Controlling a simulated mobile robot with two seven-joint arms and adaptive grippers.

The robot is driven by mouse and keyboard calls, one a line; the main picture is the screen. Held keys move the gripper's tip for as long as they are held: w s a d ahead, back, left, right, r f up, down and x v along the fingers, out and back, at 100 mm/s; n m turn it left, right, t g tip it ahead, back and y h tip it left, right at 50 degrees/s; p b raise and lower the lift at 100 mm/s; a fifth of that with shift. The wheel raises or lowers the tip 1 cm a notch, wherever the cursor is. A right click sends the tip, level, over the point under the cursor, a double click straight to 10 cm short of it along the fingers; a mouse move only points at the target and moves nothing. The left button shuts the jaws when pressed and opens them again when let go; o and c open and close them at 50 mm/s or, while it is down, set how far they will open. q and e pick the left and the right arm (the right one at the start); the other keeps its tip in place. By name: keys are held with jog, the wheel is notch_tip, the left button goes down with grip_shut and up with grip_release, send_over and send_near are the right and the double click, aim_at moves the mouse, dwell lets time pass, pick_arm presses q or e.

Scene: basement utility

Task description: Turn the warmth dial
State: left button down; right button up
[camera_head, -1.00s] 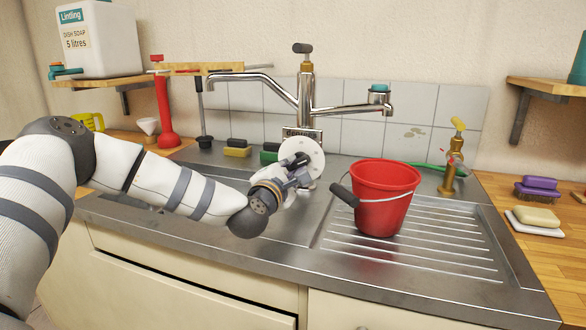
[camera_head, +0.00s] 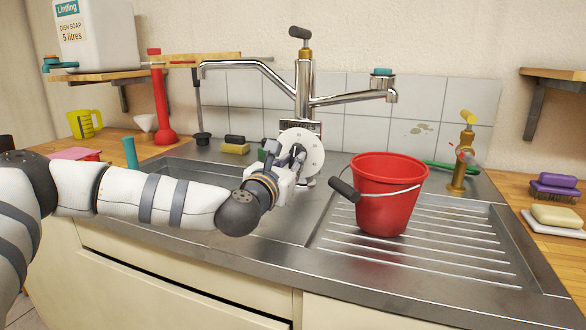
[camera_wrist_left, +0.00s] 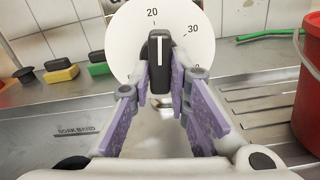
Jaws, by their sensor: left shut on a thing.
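The warmth dial is a round white plate (camera_head: 312,150) at the base of the chrome tap, with a dark knob in its middle. In the left wrist view the plate (camera_wrist_left: 130,38) shows 20 and 30, with another number partly hidden. The black knob (camera_wrist_left: 160,50) stands upright there, its white line pointing up, just right of the 20. My left gripper (camera_head: 295,158) reaches the dial from the left. In the wrist view its purple-padded fingers (camera_wrist_left: 160,82) are shut on the knob, one on each side. My right gripper is not in view.
A red bucket (camera_head: 385,195) stands on the ribbed drainer close to the right of my gripper. The tap spouts (camera_head: 350,99) spread above the dial. Sponges (camera_head: 235,147) lie behind the sink, and a brass tap (camera_head: 462,155) stands at right.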

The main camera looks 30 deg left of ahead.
pick_arm(q)
jog(key=shift+r+n+b, duration=0.1)
jog(key=shift+n+b, duration=0.3)
jog(key=shift+n, duration=0.5)
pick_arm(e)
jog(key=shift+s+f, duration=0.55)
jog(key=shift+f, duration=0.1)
pick_arm(q)
jog(key=shift+r, duration=0.2)
jog(key=c, duration=1.5)
grip_release()
jog(key=shift+d, duration=0.1)
jog(key=shift+f, duration=0.15)
jog(key=v, duration=1.2)
